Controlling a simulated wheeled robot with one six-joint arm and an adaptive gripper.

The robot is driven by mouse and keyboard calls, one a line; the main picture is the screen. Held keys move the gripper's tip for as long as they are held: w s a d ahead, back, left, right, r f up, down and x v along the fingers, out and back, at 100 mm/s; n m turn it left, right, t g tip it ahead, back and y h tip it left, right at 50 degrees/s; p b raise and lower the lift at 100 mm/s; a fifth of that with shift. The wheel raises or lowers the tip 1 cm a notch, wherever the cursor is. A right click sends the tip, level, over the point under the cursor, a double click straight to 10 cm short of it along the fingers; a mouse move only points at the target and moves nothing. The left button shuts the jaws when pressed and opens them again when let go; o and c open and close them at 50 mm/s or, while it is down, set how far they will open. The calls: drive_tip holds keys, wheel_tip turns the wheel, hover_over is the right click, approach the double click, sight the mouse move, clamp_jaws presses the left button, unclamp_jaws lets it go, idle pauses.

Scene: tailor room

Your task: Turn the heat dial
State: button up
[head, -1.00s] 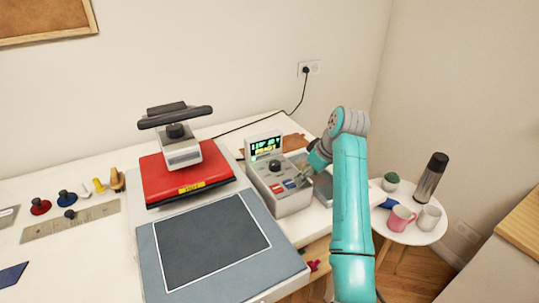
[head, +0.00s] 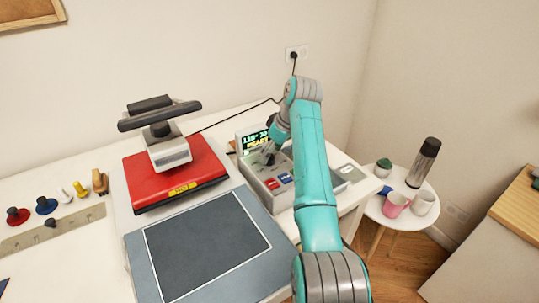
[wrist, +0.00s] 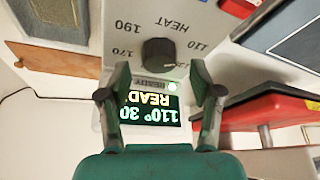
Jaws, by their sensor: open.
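The heat dial (wrist: 158,54) is a round black knob on the pale panel of the control box (head: 262,187). The wrist view shows it upside down, with HEAT and numbers such as 110, 170 and 190 around it. My gripper (wrist: 160,80) is open, its two fingers apart on either side near the dial, with nothing between them that I can see gripped. The screen (wrist: 152,108) reads 110°, 30 and READY, and a green light (wrist: 172,86) is lit. In the head view my gripper (head: 267,153) is over the box's back part and largely hides the dial.
A red heat press (head: 175,175) with a grey base plate (head: 205,243) stands left of the box. Red and blue buttons (head: 278,181) are on the box's front. A side table at right holds a pink mug (head: 395,204), white mug (head: 423,203) and flask (head: 424,162).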

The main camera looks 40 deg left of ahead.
drive_tip(key=shift+x, duration=1)
drive_tip(key=c, duration=1.2)
drive_tip(key=shift+o, duration=0.2)
